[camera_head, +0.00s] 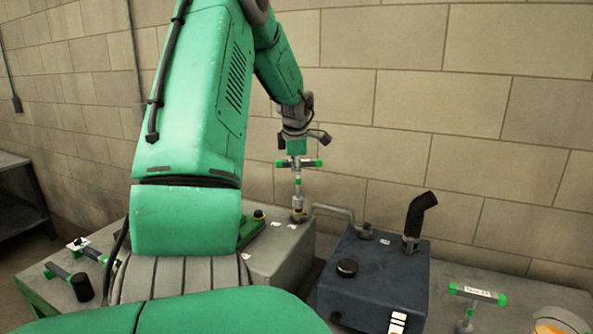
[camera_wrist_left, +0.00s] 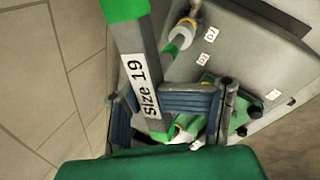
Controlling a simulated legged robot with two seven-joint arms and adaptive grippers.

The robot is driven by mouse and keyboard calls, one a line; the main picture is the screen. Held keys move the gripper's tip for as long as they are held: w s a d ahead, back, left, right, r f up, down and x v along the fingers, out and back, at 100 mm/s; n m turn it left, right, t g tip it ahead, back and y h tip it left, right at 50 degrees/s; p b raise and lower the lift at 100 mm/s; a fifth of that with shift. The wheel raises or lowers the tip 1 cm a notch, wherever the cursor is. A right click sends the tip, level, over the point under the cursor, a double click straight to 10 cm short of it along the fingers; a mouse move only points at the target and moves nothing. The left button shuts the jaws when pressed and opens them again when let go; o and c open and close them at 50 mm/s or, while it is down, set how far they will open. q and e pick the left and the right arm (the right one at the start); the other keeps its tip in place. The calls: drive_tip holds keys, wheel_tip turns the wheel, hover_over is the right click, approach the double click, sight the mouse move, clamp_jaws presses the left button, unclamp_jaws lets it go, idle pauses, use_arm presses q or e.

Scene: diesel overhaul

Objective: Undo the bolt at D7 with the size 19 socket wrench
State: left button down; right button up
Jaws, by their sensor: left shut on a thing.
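My left gripper (camera_head: 297,158) is shut on the T-handle of the size 19 socket wrench (camera_head: 299,181), which has green ends and a metal shaft. The wrist view shows the handle (camera_wrist_left: 137,72), labelled "Size 19", between the two fingers (camera_wrist_left: 168,104). The shaft points down and stands roughly upright in the head view. Its lower end meets the top of the grey block (camera_head: 275,252) beside the pipe. In the wrist view that end is near the D7 label (camera_wrist_left: 211,34). The bolt is hidden by the socket, so I cannot tell how fully they are seated. My right gripper is not in view.
A bent metal pipe (camera_head: 337,211) runs from the grey block to a dark blue box (camera_head: 372,290) with a black elbow pipe (camera_head: 418,214). Another green-ended T-wrench (camera_head: 477,293) stands at the right. A black-ended part (camera_head: 82,287) lies at the left. A brick wall is behind.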

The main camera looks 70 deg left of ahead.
use_arm(q)
drive_tip(key=shift+a, duration=0.25)
idle(0.3)
drive_tip(key=shift+f, duration=0.65)
drive_tip(key=shift+n, duration=0.6)
drive_tip(key=n, duration=0.2)
drive_tip(key=n+g, duration=0.1)
drive_tip(key=shift+w+n+g, duration=0.15)
drive_tip(key=shift+n+g, duration=0.15)
drive_tip(key=shift+n, duration=0.1)
drive_tip(key=n+g, duration=0.1)
drive_tip(key=n, duration=0.3)
drive_tip(key=shift+w+d+r, duration=0.1)
drive_tip(key=n, duration=0.2)
drive_tip(key=n+g+h, duration=0.1)
drive_tip(key=n, duration=0.2)
drive_tip(key=shift+w+g, duration=0.15)
drive_tip(key=shift+g, duration=0.15)
drive_tip(key=n+h, duration=0.1)
drive_tip(key=n, duration=0.3)
drive_tip(key=shift+w+r+g, duration=0.1)
drive_tip(key=shift+w+g, duration=0.05)
drive_tip(key=shift+g, duration=0.25)
